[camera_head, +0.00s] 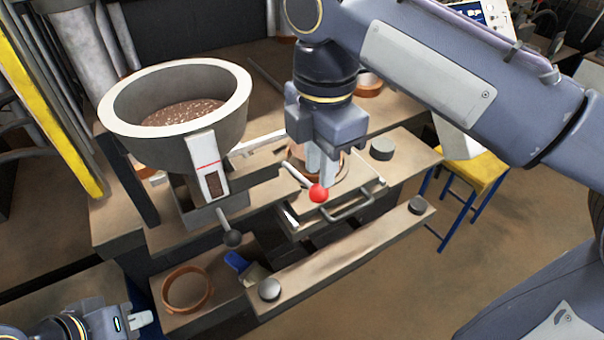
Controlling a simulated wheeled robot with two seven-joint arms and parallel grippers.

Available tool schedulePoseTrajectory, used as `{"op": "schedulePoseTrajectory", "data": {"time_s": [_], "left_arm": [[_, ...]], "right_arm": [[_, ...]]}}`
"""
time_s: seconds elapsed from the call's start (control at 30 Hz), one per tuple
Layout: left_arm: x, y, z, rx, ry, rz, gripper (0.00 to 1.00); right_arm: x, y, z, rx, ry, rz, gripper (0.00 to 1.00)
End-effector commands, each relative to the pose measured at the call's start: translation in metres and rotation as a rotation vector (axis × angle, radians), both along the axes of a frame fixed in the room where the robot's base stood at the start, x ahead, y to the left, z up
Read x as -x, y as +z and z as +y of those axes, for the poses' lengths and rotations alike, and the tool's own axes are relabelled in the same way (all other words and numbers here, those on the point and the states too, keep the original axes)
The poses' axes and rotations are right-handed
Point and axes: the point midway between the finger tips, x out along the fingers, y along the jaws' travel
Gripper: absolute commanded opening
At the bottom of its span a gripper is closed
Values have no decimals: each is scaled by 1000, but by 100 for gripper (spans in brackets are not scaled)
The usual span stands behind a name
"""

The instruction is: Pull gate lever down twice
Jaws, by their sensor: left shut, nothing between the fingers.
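A lever with a red ball knob (318,193) sits at the front of the bench, right of the hopper. A second lever with a black ball knob (232,238) slopes down from under the hopper. I cannot tell for sure which one is the gate lever. My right gripper (321,178) points down just above the red knob. Its fingertips overlap the knob in the view, so contact and finger gap are unclear. My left gripper (142,318) is shut and empty at the lower left, away from both levers.
A grey hopper (240,105) of brown grains stands at left with a sight window below its rim. A copper ring (187,289), a blue-handled tool (238,262) and a bar with round knobs (345,250) lie in front. A yellow stool (475,170) stands at right.

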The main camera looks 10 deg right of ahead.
Motion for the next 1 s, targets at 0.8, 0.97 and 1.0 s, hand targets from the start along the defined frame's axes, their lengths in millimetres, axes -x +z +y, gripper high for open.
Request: {"op": "schedulePoseTrajectory", "data": {"time_s": [0.8,0.97,1.0], "left_arm": [[0,-29,0,0,0,0,0],[0,-35,0,0,0,0,0],[0,-37,0,0,0,0,0]], "right_arm": [[0,-41,0,0,0,0,22],[0,-51,0,0,0,-1,22],[0,-53,0,0,-1,-1,22]]}}
